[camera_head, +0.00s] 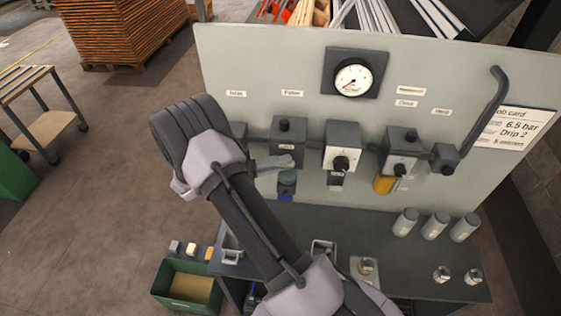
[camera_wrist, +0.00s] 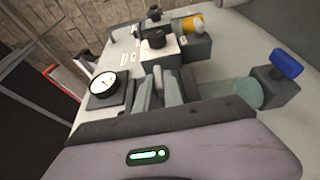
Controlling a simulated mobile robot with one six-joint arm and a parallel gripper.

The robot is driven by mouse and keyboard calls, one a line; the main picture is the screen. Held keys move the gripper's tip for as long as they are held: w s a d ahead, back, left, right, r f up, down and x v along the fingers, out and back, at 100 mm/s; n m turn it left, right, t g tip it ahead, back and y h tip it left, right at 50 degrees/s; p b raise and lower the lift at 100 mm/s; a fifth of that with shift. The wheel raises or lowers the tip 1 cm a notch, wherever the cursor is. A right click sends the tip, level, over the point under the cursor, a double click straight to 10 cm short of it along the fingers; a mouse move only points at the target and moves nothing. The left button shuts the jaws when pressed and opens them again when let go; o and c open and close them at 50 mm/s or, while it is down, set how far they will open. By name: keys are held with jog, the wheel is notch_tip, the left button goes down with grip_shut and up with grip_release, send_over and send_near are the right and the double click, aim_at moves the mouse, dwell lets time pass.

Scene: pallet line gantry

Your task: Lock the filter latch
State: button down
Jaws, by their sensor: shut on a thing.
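The filter (camera_head: 287,128) is a dark housing on the grey panel, with a small white label on its front. Its greenish bowl (camera_head: 288,176) hangs below and ends in a blue knob (camera_head: 285,198). In the wrist view the bowl (camera_wrist: 245,92) and the blue knob (camera_wrist: 287,62) lie right of the fingers. My gripper (camera_head: 283,161) reaches in from the left, between housing and bowl; in the wrist view its fingers (camera_wrist: 165,88) are close together. It is shut on a part there that I take for the filter latch. The latch itself is hidden by the fingers.
Right of the filter are a knobbed regulator (camera_head: 342,145), a unit with a yellow bowl (camera_head: 385,184) and a bent lever (camera_head: 488,115). A gauge (camera_head: 354,79) sits above. Canisters (camera_head: 435,224) stand on the dark bench (camera_head: 415,275). A green bin (camera_head: 188,287) stands at lower left.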

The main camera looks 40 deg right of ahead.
jog(key=c, duration=1.5)
grip_release()
jog(key=shift+d, duration=0.1)
jog(key=shift+o, duration=0.2)
jog(key=v, duration=1.7)
jog(key=shift+a, duration=0.2)
jog(key=shift+w, duration=0.1)
